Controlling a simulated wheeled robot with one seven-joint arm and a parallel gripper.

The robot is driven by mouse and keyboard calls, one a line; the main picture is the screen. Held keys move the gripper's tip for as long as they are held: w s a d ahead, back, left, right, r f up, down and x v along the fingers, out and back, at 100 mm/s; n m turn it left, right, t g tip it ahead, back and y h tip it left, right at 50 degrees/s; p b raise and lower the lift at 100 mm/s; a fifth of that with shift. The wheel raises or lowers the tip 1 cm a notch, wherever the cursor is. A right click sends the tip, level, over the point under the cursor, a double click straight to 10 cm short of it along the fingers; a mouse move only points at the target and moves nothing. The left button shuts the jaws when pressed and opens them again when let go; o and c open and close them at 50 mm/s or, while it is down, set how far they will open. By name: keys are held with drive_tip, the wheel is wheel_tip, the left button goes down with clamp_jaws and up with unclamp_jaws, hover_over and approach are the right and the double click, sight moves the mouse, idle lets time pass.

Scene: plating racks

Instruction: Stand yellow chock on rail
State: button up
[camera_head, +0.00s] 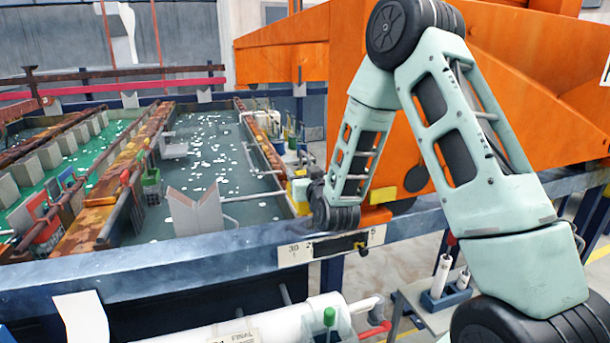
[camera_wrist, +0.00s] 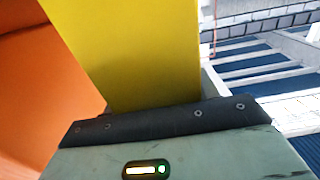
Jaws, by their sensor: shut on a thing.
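A yellow chock (camera_wrist: 130,45) fills the upper middle of the wrist view. My gripper (camera_wrist: 160,118) is shut on it, with a dark pad edge across its near end. In the head view a yellow block, likely the same chock (camera_head: 300,191), shows just left of my wrist, above the tank's right side. My fingers there are too small and hidden to make out. The blue front rail (camera_head: 150,262) of the tank runs across the head view below my wrist. I cannot tell whether the chock touches any rail.
Rusty beams (camera_head: 120,180) and a grey V-shaped support (camera_head: 195,212) stand in the tank of dark liquid. A large orange structure (camera_head: 530,110) rises behind my arm. A white pipe (camera_head: 250,322) lies in front of the rail. A numbered plate (camera_head: 295,253) is on the rail.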

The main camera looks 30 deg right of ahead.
drive_tip(key=shift+b, duration=0.3)
drive_tip(key=shift+f, duration=0.1)
wheel_tip(320, 180, down, 7)
drive_tip(key=b, duration=0.8)
drive_tip(key=shift+f, duration=0.1)
drive_tip(key=o, duration=1.5)
drive_tip(key=shift+c, duration=0.2)
drive_tip(key=shift+s, duration=0.1)
drive_tip(key=shift+f, duration=0.1)
